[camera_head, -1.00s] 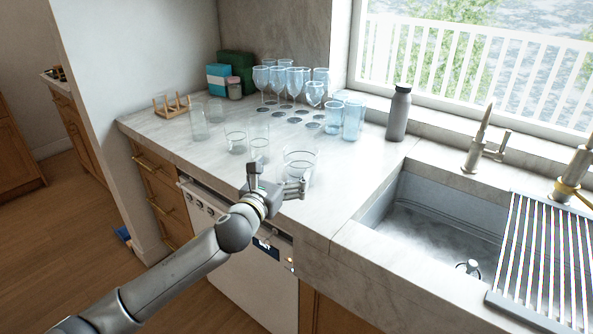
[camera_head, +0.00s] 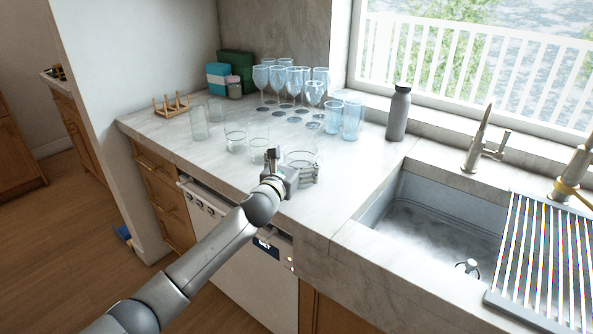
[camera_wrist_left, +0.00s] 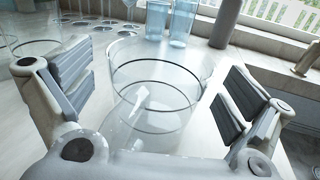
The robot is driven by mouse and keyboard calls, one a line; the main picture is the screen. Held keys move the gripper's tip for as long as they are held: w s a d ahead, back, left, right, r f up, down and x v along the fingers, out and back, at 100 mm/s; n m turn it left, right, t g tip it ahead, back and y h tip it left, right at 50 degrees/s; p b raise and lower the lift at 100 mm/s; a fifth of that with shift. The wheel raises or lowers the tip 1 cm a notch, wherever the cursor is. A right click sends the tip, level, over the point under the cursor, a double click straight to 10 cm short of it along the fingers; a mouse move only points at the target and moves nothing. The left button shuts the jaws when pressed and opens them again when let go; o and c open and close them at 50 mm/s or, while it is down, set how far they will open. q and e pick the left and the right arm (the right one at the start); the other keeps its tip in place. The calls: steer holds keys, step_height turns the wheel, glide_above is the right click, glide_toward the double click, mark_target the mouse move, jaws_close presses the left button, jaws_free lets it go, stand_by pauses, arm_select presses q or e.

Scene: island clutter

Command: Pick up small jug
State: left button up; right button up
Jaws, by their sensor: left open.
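The small jug appears to be the clear glass vessel (camera_head: 302,156) near the front of the counter, left of the sink. In the left wrist view the glass vessel (camera_wrist_left: 155,88) stands upright with dark rings around it. My left gripper (camera_head: 294,163) is open, with its fingers on either side of the vessel. In the left wrist view the two padded fingers (camera_wrist_left: 150,90) are spread, with the glass between them and gaps at both sides. The vessel's lower part is partly hidden by the gripper. My right gripper is not in view.
Clear glasses (camera_head: 236,137) stand close to the left of the gripper. Stemmed glasses (camera_head: 294,80) and blue tumblers (camera_head: 352,118) stand behind. A grey bottle (camera_head: 398,114) is by the window. The sink (camera_head: 430,225) lies right; the counter between is clear.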

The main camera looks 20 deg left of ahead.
arm_select(q)
steer(key=c, duration=1)
steer(key=shift+o, duration=0.2)
